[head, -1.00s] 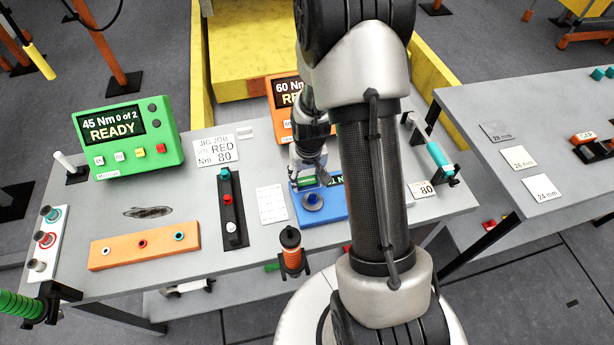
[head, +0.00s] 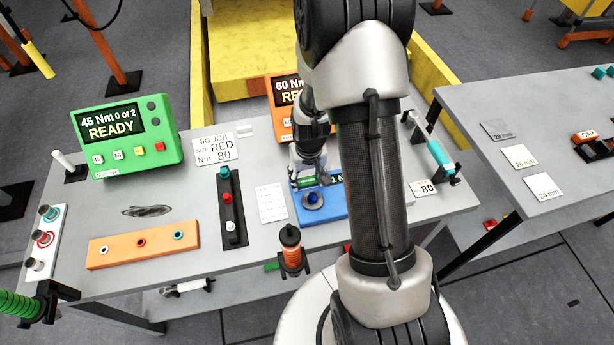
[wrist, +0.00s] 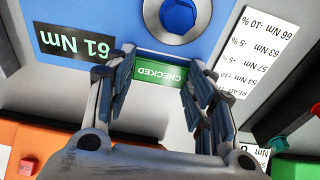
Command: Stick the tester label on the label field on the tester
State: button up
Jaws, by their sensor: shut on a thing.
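The blue tester (head: 335,211) lies on the grey bench, partly hidden behind my arm. In the wrist view, the tester (wrist: 110,15) shows a dark display (wrist: 70,45) reading 61 Nm and a round blue socket (wrist: 178,14). My gripper (wrist: 158,66) is shut on the green tester label (wrist: 160,77), which reads CHECKED, upside down in this view. The label is at the tester's edge beside the display. A pale-edged strip at its upper edge may be the label field; the label covers part of it. I cannot tell whether the label touches the tester. My gripper (head: 307,175) also shows in the head view.
A white printed card (head: 271,203) lies left of the tester. A black rack (head: 232,208) with coloured knobs and an orange strip (head: 143,246) lie further left. Green (head: 125,138) and orange (head: 280,105) display boxes stand behind. An orange-handled tool (head: 291,250) stands at the front edge.

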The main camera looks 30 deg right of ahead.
jog(key=o, duration=0.8)
jog(key=r, duration=0.4)
jog(key=s+r, duration=0.1)
jog(key=r, duration=0.7)
jog(key=shift+s+a, duration=0.2)
